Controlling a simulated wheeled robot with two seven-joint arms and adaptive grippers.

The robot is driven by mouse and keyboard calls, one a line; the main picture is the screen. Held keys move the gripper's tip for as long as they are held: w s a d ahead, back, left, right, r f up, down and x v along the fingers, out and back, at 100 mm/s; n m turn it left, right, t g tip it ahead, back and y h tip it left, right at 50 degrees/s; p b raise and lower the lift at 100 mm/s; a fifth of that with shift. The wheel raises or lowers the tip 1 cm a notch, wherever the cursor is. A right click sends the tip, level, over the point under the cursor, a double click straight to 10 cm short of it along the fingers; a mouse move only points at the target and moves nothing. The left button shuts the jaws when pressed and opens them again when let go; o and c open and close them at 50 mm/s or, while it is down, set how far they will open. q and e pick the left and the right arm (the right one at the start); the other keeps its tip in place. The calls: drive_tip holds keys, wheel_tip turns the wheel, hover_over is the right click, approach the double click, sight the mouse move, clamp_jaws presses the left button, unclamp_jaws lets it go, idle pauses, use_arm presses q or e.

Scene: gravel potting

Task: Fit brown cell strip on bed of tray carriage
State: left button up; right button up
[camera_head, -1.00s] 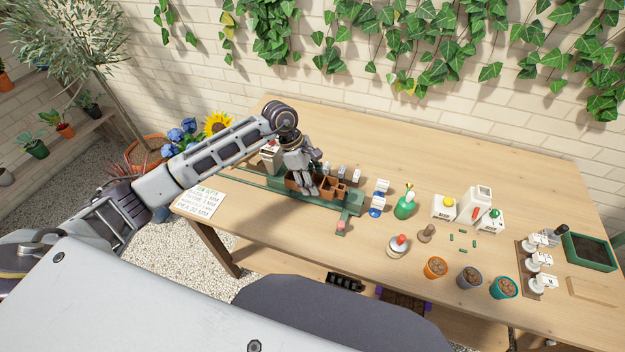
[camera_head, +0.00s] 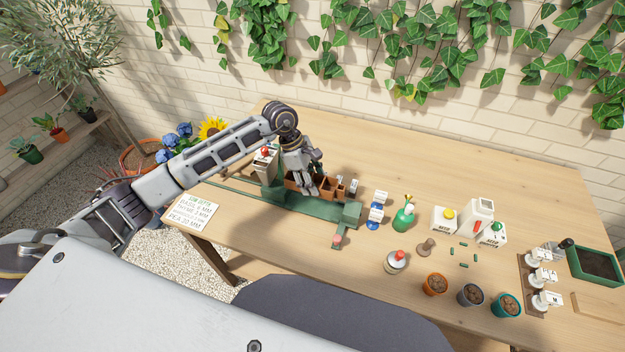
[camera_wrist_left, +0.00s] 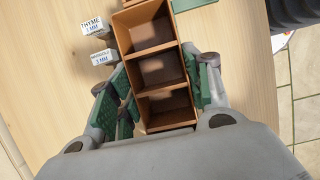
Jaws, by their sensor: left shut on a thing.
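The brown cell strip (camera_head: 329,190) is an open row of square cells, and three empty cells show in the left wrist view (camera_wrist_left: 158,72). My left gripper (camera_head: 308,188) is shut on it, with green finger pads on both long sides. The strip is at the back edge of the green tray carriage (camera_head: 326,209), whose bed shows bare in front of it. A green corner also shows beyond the strip in the left wrist view (camera_wrist_left: 193,3). I cannot tell whether the strip touches the carriage. My right gripper is not in view.
Small labelled blocks, thyme (camera_wrist_left: 92,23) and marigold (camera_wrist_left: 103,57), stand beside the strip. A hopper with a red knob (camera_head: 265,157) stands left of my gripper. The table's back (camera_head: 440,150) is clear.

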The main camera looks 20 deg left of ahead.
use_arm(q)
drive_tip(key=shift+f, duration=0.1)
drive_tip(key=shift+f+b, duration=0.8)
drive_tip(key=shift+f, duration=1.3)
drive_tip(key=shift+b, duration=0.65)
idle(0.5)
drive_tip(key=shift+f+b, duration=1.85)
drive_tip(key=shift+f, duration=0.15)
idle(1.1)
drive_tip(key=shift+f+b, duration=0.1)
drive_tip(key=shift+b, duration=0.25)
idle(0.6)
idle(0.3)
drive_tip(key=o, duration=0.9)
